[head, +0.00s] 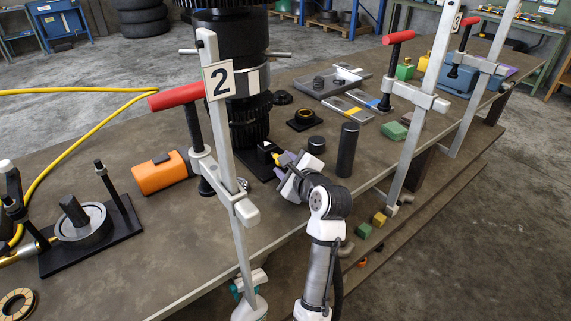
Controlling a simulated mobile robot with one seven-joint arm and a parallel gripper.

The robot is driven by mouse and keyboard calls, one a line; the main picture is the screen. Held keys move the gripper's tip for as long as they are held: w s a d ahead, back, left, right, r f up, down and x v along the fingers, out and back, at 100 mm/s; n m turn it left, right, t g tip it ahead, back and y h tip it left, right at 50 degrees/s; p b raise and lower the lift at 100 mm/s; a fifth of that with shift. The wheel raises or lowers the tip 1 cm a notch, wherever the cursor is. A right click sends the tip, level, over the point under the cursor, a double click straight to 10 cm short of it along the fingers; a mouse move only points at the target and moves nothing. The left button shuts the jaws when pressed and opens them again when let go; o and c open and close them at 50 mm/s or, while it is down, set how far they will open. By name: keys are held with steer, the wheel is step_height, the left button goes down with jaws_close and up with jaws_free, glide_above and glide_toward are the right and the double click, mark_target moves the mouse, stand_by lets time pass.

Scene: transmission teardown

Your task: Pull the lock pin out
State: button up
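My gripper (279,160) is at the foot of the tall black transmission stack (240,70), on its right side, reaching in from the front edge of the table. Its purple fingertips are close to a small black block (264,150) on a dark base plate. A bit of yellow shows at the fingers. I cannot make out the lock pin; it is too small or hidden by the fingers. Whether the fingers are open or shut, or touch anything, cannot be told.
A clamp (222,130) tagged 2 stands left of my arm. Black cylinders (347,150) stand right of my gripper. An orange tool (162,172) and a press fixture (85,222) lie left. A grey tray (330,82) is behind.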

steer(key=b+v, duration=0.2)
steer(key=v, duration=1.2)
steer(key=shift+w, duration=0.1)
